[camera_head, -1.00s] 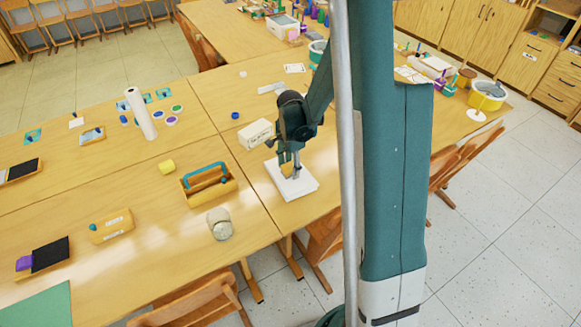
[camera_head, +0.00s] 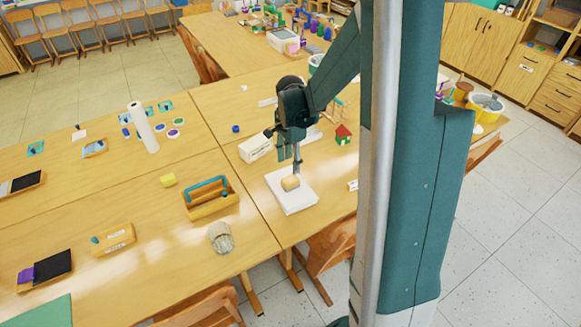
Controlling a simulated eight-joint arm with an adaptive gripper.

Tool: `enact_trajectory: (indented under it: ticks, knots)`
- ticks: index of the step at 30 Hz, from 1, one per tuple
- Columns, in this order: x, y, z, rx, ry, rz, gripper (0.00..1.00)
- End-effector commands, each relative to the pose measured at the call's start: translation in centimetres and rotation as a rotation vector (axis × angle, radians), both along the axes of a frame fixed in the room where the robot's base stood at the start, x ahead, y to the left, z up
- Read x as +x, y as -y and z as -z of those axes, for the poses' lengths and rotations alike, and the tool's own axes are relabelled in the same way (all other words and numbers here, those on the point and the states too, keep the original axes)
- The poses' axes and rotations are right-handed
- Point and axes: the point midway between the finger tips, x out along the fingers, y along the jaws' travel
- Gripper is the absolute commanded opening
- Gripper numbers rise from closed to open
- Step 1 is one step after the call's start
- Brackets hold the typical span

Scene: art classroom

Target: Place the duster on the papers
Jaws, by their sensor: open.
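The white stack of papers (camera_head: 299,202) lies near the front edge of the table. A small tan block, which looks like the duster (camera_head: 290,183), rests on top of the papers toward their far side. My gripper (camera_head: 291,166) is open and empty, pointing down just above the duster. The fingers look clear of it, though the gap is small in this view.
A white box (camera_head: 257,147) stands behind the papers. A wooden caddy with a blue handle (camera_head: 210,200) and a crumpled grey cup-like object (camera_head: 220,238) are to the left. A small red-roofed house (camera_head: 344,134) is to the right.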

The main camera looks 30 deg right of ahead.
Motion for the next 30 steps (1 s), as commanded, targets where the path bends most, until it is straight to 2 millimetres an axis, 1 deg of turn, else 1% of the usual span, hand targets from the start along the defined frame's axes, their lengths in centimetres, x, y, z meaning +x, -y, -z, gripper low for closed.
enact_trajectory:
  ticks: [1,3,7,26,30]
  knots:
    - [0.0,0.0,-0.5,0.0,0.0,0.0,0.44]
    - [0.0,0.0,-1.0,0.0,0.0,0.0,0.44]
    - [0.0,0.0,-1.4,0.0,0.0,0.0,0.44]
    - [0.0,0.0,-1.5,0.0,0.0,0.0,0.44]
    - [-0.1,-0.2,-1.8,-0.001,0.004,-0.01,0.44]
